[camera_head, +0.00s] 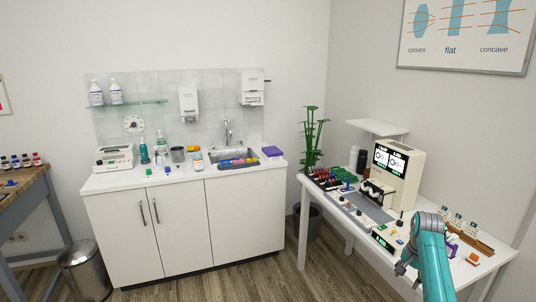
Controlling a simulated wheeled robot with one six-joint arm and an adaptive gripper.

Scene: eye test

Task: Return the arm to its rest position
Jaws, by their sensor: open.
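My teal and grey arm (432,262) shows at the lower right. It rises from the bottom edge and bends at a grey joint in front of the white instrument table (358,242). A small grey end at the arm's left side seems to be my gripper (401,268). It is open, with nothing visible in it, over or in front of the table's near edge. Its fingers are too small to make out. The arm hides part of the table's near right side.
An eye-test machine (399,172), a control box (385,240) and a wooden rack (478,240) stand on the table near the arm. A white sink cabinet (190,225) is at the back, a metal bin (85,272) at left. The middle floor (250,282) is clear.

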